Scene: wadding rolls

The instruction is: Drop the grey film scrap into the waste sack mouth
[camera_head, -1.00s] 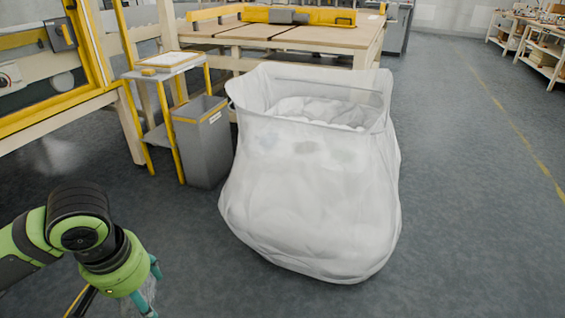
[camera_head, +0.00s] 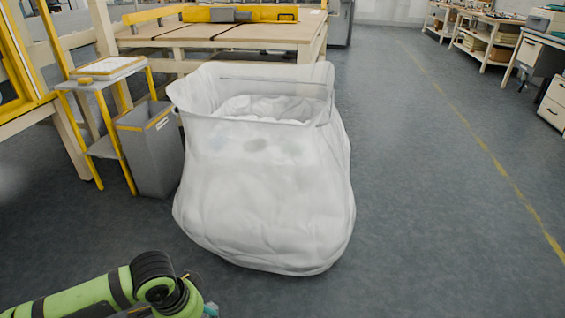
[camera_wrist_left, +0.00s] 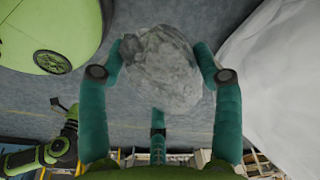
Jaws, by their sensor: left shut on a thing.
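The large white, translucent waste sack (camera_head: 265,205) stands on the floor in the middle of the head view. Its mouth (camera_head: 268,84) is wide open at the top, with pale crumpled material inside. My left gripper (camera_wrist_left: 160,62) is shut on the grey film scrap (camera_wrist_left: 160,75), a crumpled, see-through lump between its teal fingers in the left wrist view. In the head view only a bit of this gripper (camera_head: 210,310) shows at the bottom edge, below and in front of the sack; the scrap is out of frame there. My right gripper cannot be made out.
A grey bin (camera_head: 152,158) and a small yellow-legged stand (camera_head: 106,68) are left of the sack. A wooden workbench (camera_head: 230,33) is behind it. A white surface, likely the sack, fills the right of the wrist view. The floor on the right is clear.

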